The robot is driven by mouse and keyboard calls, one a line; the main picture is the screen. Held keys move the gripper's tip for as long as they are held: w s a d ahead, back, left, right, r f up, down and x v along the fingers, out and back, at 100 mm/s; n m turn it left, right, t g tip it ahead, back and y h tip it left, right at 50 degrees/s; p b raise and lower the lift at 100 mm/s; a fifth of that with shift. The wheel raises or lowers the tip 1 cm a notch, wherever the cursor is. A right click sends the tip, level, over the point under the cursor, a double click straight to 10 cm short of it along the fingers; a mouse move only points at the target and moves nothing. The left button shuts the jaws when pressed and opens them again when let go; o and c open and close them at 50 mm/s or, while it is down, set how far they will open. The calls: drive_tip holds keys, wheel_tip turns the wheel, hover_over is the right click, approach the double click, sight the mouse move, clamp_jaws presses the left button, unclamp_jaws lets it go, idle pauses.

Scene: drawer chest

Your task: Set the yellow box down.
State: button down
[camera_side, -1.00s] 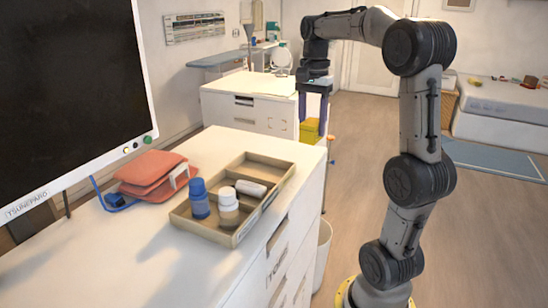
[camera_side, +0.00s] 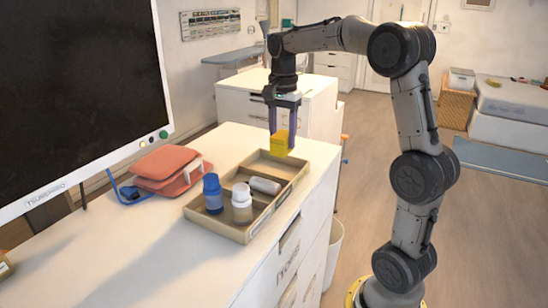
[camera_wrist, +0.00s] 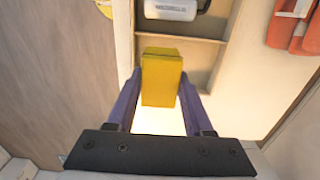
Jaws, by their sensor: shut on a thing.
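The yellow box (camera_side: 281,143) is held between the fingers of my gripper (camera_side: 283,118) in the side view. It hangs over the far end of the wooden tray (camera_side: 250,233), whose far compartment looks empty beneath it. A gap between box and tray is hard to judge. In the wrist view the yellow box (camera_wrist: 160,78) sits between the two purple fingers of my gripper (camera_wrist: 163,100), with a tray compartment beyond it. The box hides part of the tray there.
The tray holds a blue bottle (camera_side: 212,194), a white-capped bottle (camera_side: 241,203) and a lying grey-white cylinder (camera_side: 265,186). An orange folded cloth or pouch (camera_side: 168,167) lies to its left. A monitor (camera_side: 75,90) stands at far left. The white chest top (camera_side: 150,250) is clear in front.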

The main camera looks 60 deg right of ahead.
hover_over(274, 172)
wheel_tip(274, 172, down, 4)
drive_tip(key=shift+s+f, duration=0.1)
drive_tip(key=shift+f, duration=0.1)
drive_tip(key=shift+d+f, duration=0.1)
drive_tip(key=shift+f, duration=1.6)
drive_tip(key=shift+f, duration=0.1)
drive_tip(key=shift+c, duration=1.5)
unclamp_jaws()
